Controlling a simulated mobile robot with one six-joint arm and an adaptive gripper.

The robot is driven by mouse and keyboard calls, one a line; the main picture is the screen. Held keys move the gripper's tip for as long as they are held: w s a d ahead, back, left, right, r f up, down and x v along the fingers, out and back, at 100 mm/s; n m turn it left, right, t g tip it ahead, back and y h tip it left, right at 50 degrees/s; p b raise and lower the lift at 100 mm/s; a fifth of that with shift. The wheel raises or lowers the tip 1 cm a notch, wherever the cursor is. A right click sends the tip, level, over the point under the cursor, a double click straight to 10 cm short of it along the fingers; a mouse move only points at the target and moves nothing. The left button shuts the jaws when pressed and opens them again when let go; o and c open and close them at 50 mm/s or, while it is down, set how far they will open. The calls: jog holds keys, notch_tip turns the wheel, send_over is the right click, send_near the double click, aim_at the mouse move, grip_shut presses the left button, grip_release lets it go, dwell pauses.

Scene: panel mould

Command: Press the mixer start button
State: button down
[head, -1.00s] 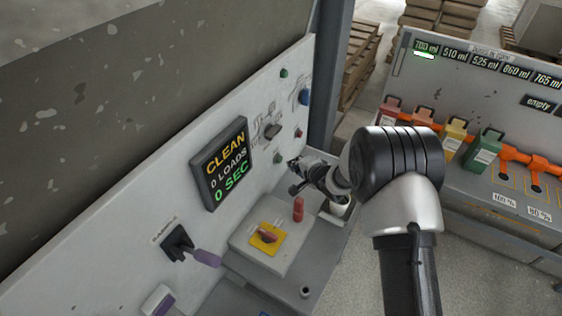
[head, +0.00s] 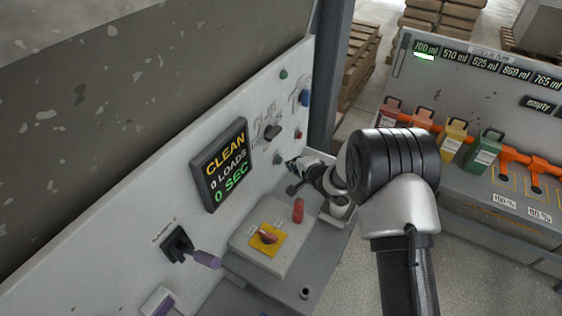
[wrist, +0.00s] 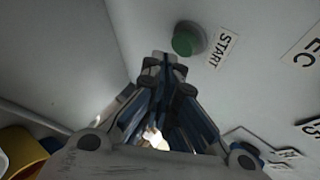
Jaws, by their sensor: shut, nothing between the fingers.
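The green start button (wrist: 187,40) sticks out of the grey panel (wrist: 255,85), beside a START label (wrist: 222,48) in the wrist view. A green button (head: 278,159) shows in the head view near my gripper (head: 293,166); its label is too small to read there. In the wrist view my gripper (wrist: 161,62) is shut and empty, its tips just left of and below the button. Whether the tips touch the panel cannot be told. The display (head: 226,165) reads CLEAN, 0 LOADS, 0 SEC.
A box with a red knob on a yellow plate (head: 273,227) stands below my gripper, beside a red handle (head: 298,211). A purple-handled lever (head: 205,259) is at lower left. Other buttons and a dark selector (head: 272,132) sit higher. Coloured containers (head: 451,137) stand at right.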

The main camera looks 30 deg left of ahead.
dwell(0.6)
jog(key=shift+a, duration=0.45)
jog(key=shift+a, duration=0.5)
dwell(0.5)
dwell(0.4)
jog(key=shift+d+p, duration=0.5)
jog(key=shift+d, duration=0.4)
jog(key=shift+d, duration=0.15)
jog(key=d, duration=0.2)
jog(key=d+p, duration=0.1)
jog(key=d, duration=0.1)
jog(key=shift+s+d, duration=0.2)
jog(key=shift+d, duration=0.15)
